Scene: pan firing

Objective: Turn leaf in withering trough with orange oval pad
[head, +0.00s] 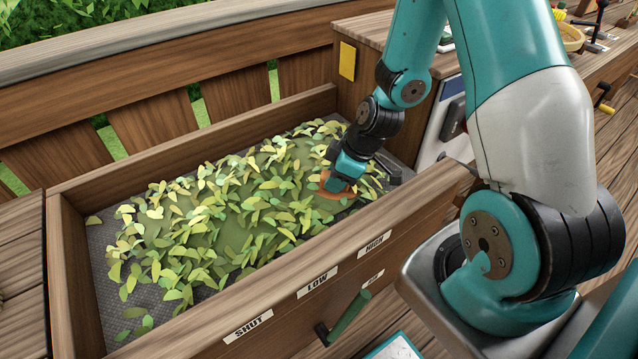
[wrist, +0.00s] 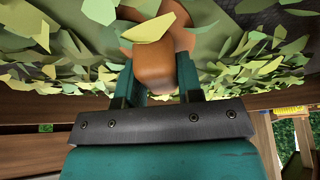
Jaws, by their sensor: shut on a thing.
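The withering trough (head: 72,262) is a wooden box with a dark mesh bed. Green and yellow-green leaf (head: 215,215) lies heaped over most of that bed. The orange oval pad (head: 330,192) is at the right end of the leaf, low among it, and partly hidden by my gripper (head: 343,177). In the wrist view my gripper (wrist: 157,85) is shut on the pad's orange-brown handle (wrist: 155,65). The orange pad (wrist: 185,14) shows behind the handle, and a yellow-green leaf piece covers part of it. Leaf (wrist: 250,60) spreads on both sides.
The trough's front wall bears SHUT (head: 248,325), LOW (head: 317,283) and HIGH (head: 374,244) labels. A green-handled lever (head: 348,312) is below them. A wooden cabinet with a yellow card (head: 347,61) stands behind the trough's right end. Bare mesh shows along the left edge.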

